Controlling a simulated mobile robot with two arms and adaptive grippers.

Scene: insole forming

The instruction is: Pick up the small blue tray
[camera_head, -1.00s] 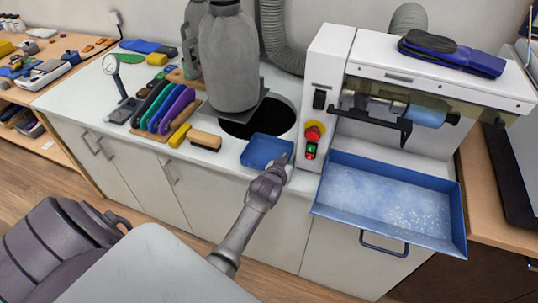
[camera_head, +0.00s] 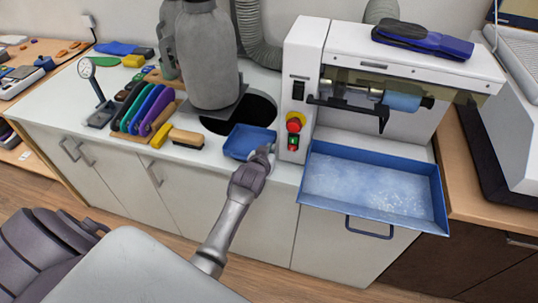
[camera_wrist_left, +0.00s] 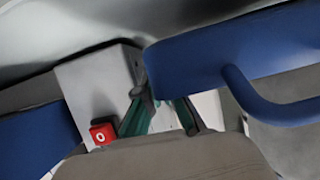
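The small blue tray (camera_head: 246,141) lies on the white counter, just left of the machine's red and green buttons. My left gripper (camera_head: 264,154) is at the tray's front right corner in the head view, close to or touching the rim. In the left wrist view its fingers (camera_wrist_left: 165,115) show only in part, and their gap is unclear. A blue surface at the left edge of that view (camera_wrist_left: 38,140) may be the small tray. My right gripper is in neither view.
The grinding machine (camera_head: 310,45) stands right of the tray, with a large blue dust tray (camera_head: 370,190) and its handle jutting forward. A brush (camera_head: 186,138), coloured tools (camera_head: 145,110) and a grey canister (camera_head: 208,65) stand left and behind.

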